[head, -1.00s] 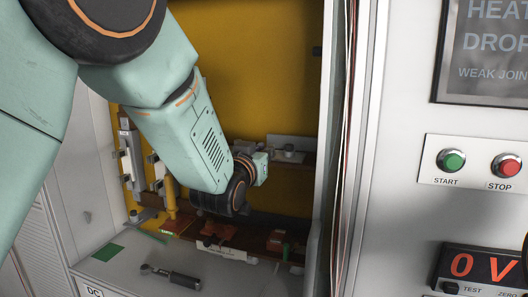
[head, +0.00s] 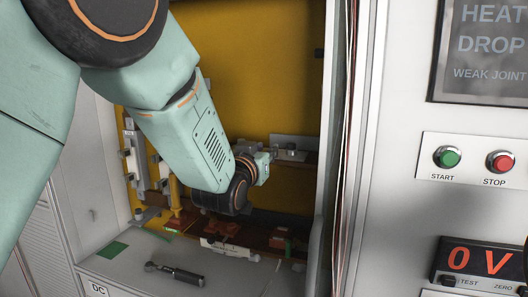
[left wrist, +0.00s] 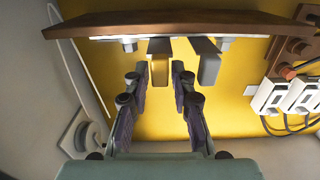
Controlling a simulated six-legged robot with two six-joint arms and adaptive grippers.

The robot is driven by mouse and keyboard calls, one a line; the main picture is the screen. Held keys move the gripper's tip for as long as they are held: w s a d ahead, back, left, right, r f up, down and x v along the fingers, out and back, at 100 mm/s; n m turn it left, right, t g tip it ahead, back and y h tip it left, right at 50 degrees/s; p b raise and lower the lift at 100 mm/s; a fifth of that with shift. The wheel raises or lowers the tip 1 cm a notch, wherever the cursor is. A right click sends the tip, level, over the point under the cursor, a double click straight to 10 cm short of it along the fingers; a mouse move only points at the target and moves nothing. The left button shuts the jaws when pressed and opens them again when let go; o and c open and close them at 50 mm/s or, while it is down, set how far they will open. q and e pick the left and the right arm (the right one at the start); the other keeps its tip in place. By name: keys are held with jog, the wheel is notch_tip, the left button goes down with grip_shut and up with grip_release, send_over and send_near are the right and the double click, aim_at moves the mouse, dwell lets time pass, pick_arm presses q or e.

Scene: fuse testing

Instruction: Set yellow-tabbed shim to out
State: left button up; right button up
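In the left wrist view, two tabs hang below a brown board (left wrist: 200,22). The yellow tab lies ahead between the finger lines, and nothing is visibly held. In the head view, my left gripper (head: 272,154) is small, deep in the yellow-backed cabinet, beside a metal bracket (head: 291,152). The tabs cannot be made out there. My right gripper is not seen.
White terminals with cables (left wrist: 272,97) are on the right in the left wrist view. In the head view, a torque wrench (head: 175,272) lies on the cabinet's grey shelf. START (head: 447,156) and STOP (head: 500,162) buttons and a red 0 V display (head: 480,262) are at right.

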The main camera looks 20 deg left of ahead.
pick_arm(q)
jog(key=shift+s, duration=0.25)
jog(key=s, duration=1.1)
jog(key=shift+s+a, duration=0.2)
jog(key=shift+s, duration=0.1)
